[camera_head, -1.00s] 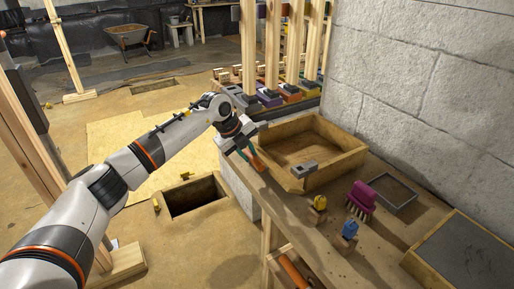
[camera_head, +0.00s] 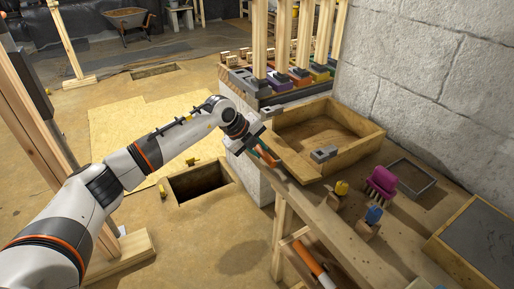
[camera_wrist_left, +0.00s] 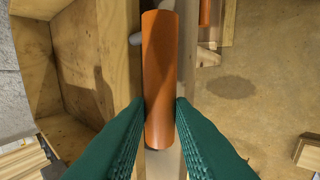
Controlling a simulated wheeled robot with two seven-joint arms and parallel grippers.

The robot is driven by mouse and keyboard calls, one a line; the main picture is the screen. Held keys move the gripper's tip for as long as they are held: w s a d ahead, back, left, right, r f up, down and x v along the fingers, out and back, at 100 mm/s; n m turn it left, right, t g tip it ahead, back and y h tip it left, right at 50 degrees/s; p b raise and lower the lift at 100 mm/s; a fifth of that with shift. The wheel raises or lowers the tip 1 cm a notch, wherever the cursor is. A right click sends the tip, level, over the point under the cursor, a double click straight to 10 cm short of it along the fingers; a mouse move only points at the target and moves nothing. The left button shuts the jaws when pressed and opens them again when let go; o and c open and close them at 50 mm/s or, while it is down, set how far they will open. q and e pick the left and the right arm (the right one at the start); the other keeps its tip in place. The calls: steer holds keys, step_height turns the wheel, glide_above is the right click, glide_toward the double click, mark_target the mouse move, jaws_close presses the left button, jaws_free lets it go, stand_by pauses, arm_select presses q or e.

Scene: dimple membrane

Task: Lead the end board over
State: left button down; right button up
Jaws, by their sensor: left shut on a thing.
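My left gripper (camera_head: 262,153) is at the near-left side of a shallow wooden box on the bench. In the left wrist view its green fingers (camera_wrist_left: 160,110) are closed on the sides of an orange cylindrical handle (camera_wrist_left: 159,70). The handle also shows in the head view (camera_head: 267,156), small and partly hidden by the gripper. A grey rounded piece (camera_wrist_left: 136,39) lies beside the handle. The wooden box (camera_head: 345,165) is open on top. I cannot tell which piece is the end board. My right gripper is not in view.
A purple brush (camera_head: 382,182), a yellow-topped piece (camera_head: 341,189) and a blue-topped piece (camera_head: 373,215) stand on the bench. A grey-filled tray (camera_head: 478,248) is at the right. A block wall (camera_head: 430,80) stands behind. A floor pit (camera_head: 199,180) lies left of the bench.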

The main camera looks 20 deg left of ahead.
arm_select(q)
steer(key=c, duration=1.3)
jaws_free()
steer(key=shift+a+r, duration=0.1)
steer(key=shift+o, duration=0.2)
steer(key=shift+s+r, duration=0.1)
steer(key=shift+r, duration=0.15)
steer(key=p+v, duration=0.8)
steer(key=v, duration=0.3)
steer(key=shift+s+a, duration=0.2)
steer(key=shift+a, duration=0.05)
steer(key=shift+r, duration=0.15)
